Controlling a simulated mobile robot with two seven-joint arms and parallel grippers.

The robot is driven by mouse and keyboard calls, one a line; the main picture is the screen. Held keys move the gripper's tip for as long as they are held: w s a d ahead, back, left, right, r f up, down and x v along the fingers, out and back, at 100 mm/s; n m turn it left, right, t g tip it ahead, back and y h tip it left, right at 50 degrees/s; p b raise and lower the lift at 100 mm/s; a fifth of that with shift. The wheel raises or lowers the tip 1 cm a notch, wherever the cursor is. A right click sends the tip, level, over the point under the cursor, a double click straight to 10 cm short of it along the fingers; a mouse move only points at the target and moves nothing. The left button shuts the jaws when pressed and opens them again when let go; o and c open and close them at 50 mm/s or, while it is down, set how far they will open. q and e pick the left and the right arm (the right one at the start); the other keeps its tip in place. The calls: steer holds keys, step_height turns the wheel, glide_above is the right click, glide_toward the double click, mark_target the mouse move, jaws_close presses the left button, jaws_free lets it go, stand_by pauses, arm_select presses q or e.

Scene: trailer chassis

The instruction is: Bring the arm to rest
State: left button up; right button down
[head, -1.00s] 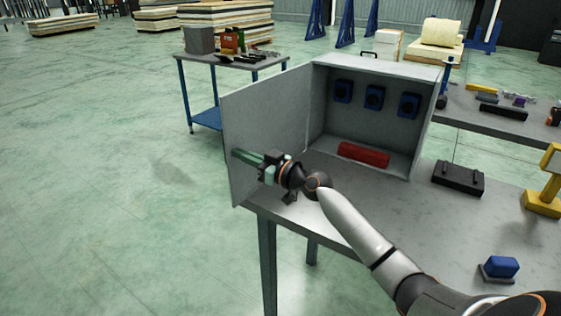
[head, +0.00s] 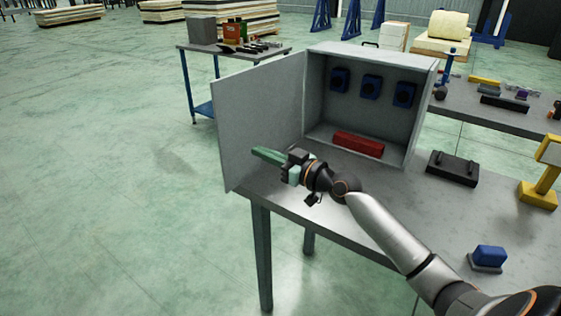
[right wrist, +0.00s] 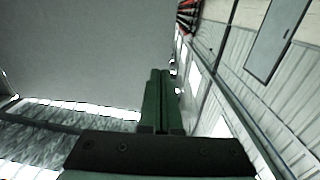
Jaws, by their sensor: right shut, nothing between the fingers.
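My right gripper (head: 268,156) is shut and empty, its green fingers pressed together. It is in front of the open door (head: 262,118) of a grey metal cabinet (head: 427,95), near the table's left corner. In the right wrist view the shut fingers (right wrist: 160,100) point up the picture, with the grey door panel (right wrist: 85,50) filling the upper left. I cannot tell whether the fingertips touch the door. The cabinet is open and holds a red block (head: 358,144) on its floor and blue units (head: 371,86) on its back wall. My left gripper is not in view.
The grey table (head: 410,207) carries a black case (head: 452,168), a blue object on a base (head: 488,257) and a yellow stand (head: 540,185). A small trolley (head: 232,56) with tools stands behind the door. Open floor lies at the left.

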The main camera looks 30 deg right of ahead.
steer(key=s+a+f+m+g+h+p, duration=0.1)
steer(key=s+a+f+g, duration=0.1)
steer(key=s+f, duration=0.55)
steer(key=s+a+f+g+h+p, duration=0.1)
steer(key=s+a+f+g, duration=0.3)
steer(key=f, duration=0.7)
steer(key=s+a+f+p, duration=0.1)
steer(key=s+a+f, duration=0.1)
steer(key=s+f, duration=0.2)
steer(key=s+a+f+g+h+p, duration=0.1)
steer(key=s+a+f, duration=0.2)
steer(key=s, duration=0.6)
steer(key=s+a+f+m+p, duration=0.1)
steer(key=s+a+f, duration=0.2)
steer(key=s+f, duration=0.2)
steer(key=shift+s+g+h, duration=0.3)
steer(key=shift+s+h, duration=0.1)
steer(key=shift+s, duration=0.3)
